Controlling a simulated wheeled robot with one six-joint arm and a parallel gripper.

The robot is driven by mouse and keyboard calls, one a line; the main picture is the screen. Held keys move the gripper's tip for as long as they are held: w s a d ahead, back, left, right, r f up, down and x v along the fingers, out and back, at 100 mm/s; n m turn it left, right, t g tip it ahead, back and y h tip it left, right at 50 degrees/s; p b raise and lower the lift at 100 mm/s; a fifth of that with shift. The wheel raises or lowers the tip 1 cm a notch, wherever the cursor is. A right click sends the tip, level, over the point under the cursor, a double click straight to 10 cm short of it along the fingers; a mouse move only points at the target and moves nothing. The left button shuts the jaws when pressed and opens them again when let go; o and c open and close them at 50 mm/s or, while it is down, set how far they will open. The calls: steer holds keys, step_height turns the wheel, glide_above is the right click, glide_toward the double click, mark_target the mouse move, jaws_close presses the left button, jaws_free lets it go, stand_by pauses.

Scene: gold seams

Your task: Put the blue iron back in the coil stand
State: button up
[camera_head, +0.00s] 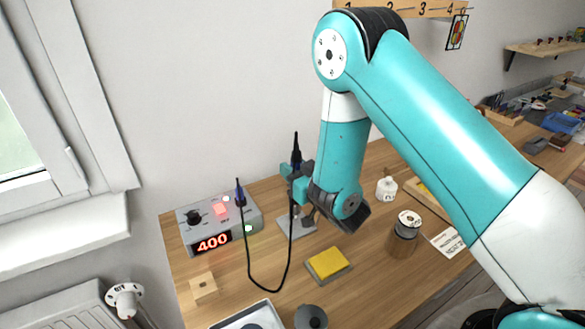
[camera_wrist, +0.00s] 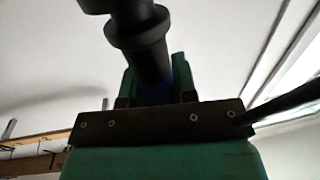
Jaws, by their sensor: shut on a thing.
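The coil stand (camera_head: 297,224) shows as a grey base plate on the bench, below my gripper. Its upper part is mostly hidden by my gripper and wrist, so I cannot tell whether the iron touches it.
A grey station (camera_head: 216,222) reading 400 stands left, with a black cable (camera_head: 249,275) looping from it toward my gripper. A yellow sponge (camera_head: 328,264) lies in front of the stand. The wall is close behind.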

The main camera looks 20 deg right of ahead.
steer(key=shift+f+b, duration=0.4)
steer(key=shift+f, duration=0.15)
steer(key=o, duration=1.5)
step_height(320, 180, up, 7)
steer(key=p, duration=0.6)
